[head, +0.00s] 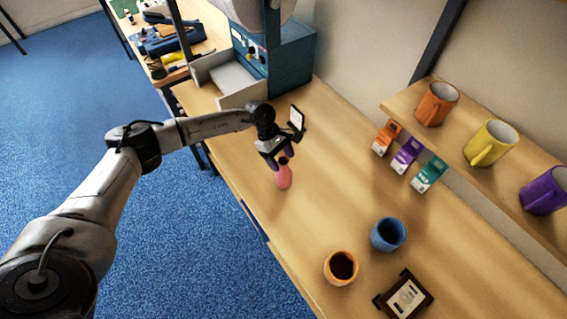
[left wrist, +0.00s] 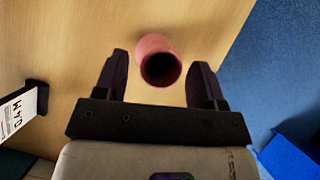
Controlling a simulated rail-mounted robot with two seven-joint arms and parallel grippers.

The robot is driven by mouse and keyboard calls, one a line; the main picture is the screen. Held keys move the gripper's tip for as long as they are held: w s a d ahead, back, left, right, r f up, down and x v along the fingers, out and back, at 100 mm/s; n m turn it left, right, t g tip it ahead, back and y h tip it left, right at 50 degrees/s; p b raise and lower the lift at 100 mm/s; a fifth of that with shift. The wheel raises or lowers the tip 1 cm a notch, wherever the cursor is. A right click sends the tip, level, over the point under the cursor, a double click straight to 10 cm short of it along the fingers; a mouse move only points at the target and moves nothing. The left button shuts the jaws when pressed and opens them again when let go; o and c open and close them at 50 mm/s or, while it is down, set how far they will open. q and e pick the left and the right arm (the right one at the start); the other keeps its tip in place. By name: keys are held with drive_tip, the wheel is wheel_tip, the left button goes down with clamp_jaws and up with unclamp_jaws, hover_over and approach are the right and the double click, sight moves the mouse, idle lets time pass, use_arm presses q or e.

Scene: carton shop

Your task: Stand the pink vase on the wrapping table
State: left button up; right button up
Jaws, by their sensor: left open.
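The pink vase (head: 284,178) stands upright on the wooden table (head: 330,190), near its left edge. My left gripper (head: 279,157) is just above and behind it in the head view, partly covering its top. In the left wrist view, the vase (left wrist: 153,45) shows its dark round mouth between the two open fingers, with a gap on both sides. The gripper holds nothing. My right gripper is in neither view.
A small sign (head: 297,118) stands close behind my gripper. A blue cup (head: 388,234), an orange cup (head: 341,270) and a dark-framed card (head: 407,298) are nearer. Small boxes (head: 406,155) and a shelf with mugs (head: 490,143) line the right. The table's middle is clear.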

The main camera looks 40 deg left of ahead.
use_arm(q)
drive_tip(key=b+v, duration=0.2)
drive_tip(key=v, duration=0.8)
drive_tip(key=s+d+r+n+t+h, duration=0.1)
drive_tip(key=d+n+t+h, duration=0.6)
drive_tip(key=d, duration=0.6)
drive_tip(key=s+d+n+t+h, duration=0.1)
drive_tip(key=d+n+t+h, duration=0.25)
drive_tip(key=d+n, duration=0.7)
drive_tip(key=s+a+f+n+t+y, duration=0.2)
drive_tip(key=s+f+n+y, duration=0.2)
drive_tip(key=n+y, duration=0.6)
drive_tip(key=s+a+f+n+t+y, duration=0.2)
drive_tip(key=s+f+n+y, duration=0.35)
drive_tip(key=n, duration=0.95)
drive_tip(key=s+a+f+n+g, duration=0.1)
drive_tip(key=s+f+n+g, duration=0.2)
drive_tip(key=s, duration=0.7)
drive_tip(key=s+f+n+g, duration=0.4)
drive_tip(key=s+n+g, duration=0.2)
drive_tip(key=s+g, duration=0.2)
drive_tip(key=shift+s+a+y, duration=0.35)
drive_tip(key=shift+s+y, duration=0.05)
drive_tip(key=shift+s, duration=0.85)
drive_tip(key=shift+n, duration=0.25)
